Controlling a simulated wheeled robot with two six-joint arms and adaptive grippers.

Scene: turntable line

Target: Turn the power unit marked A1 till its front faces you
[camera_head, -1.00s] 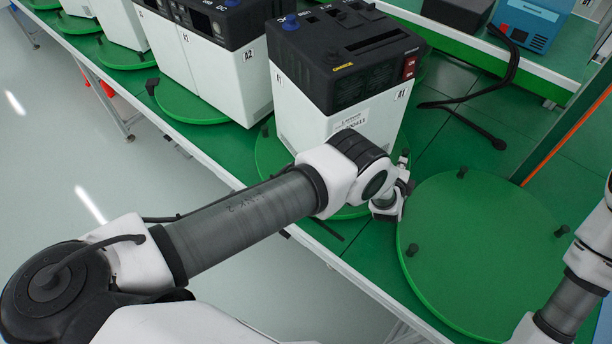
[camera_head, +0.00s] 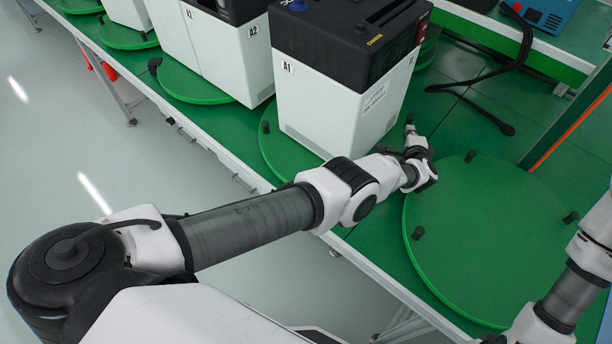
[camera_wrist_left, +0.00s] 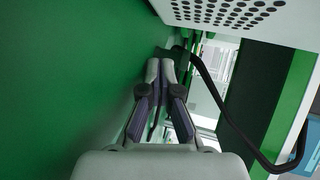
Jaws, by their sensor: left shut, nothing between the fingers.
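The power unit A1 (camera_head: 318,108) is a white box with a black top. It stands on a green turntable (camera_head: 270,152). Its wide left face bears the A1 tag; its narrower right face bears a printed label, and a red switch shows at the top right. My left gripper (camera_head: 411,132) is shut and empty, low beside the unit's right side, close to a dark upright peg; contact is unclear. In the left wrist view its fingers (camera_wrist_left: 161,70) lie together near a dark peg, below a perforated white panel. My right gripper is out of view.
An empty green turntable (camera_head: 490,240) with black pegs lies to the right. Unit A2 (camera_head: 225,65) stands on another turntable at left. A black cable (camera_head: 500,75) lies behind on the green table, near a blue device (camera_head: 550,12).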

